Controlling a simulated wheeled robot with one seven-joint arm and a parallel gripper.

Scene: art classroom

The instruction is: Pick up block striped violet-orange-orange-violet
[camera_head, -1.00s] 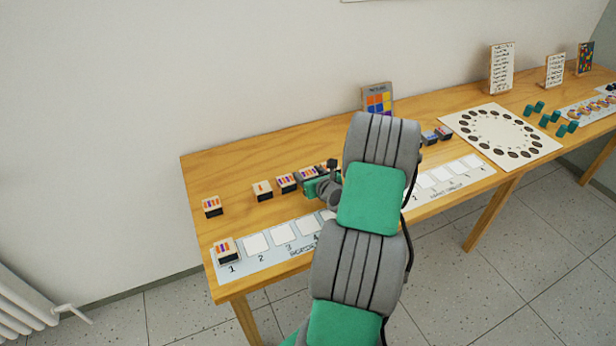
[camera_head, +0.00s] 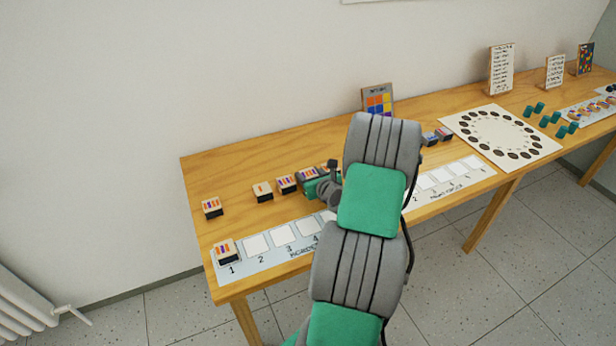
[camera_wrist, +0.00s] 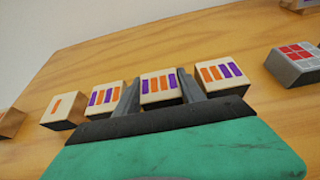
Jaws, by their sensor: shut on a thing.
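My gripper (camera_wrist: 160,92) is shut on a light wooden block (camera_wrist: 158,84) with violet and orange stripes. One dark finger is on each side of it in the wrist view. Its outer stripes look violet; the order of the inner ones is hard to make out. In the head view my gripper (camera_head: 318,187) is low over the table in the block row, largely hidden by my arm. A block with orange stripes at left and violet at right (camera_wrist: 221,74) stands just right of the gripper. Another violet-and-orange block (camera_wrist: 104,97) stands just left.
A one-stripe orange block (camera_wrist: 62,110) is farther left. The wooden table (camera_head: 235,172) also bears a numbered strip (camera_head: 268,262) with a striped block (camera_head: 225,250) on place 1. A red-squared block (camera_wrist: 295,66) is at the right. A picture card (camera_head: 378,100) stands behind.

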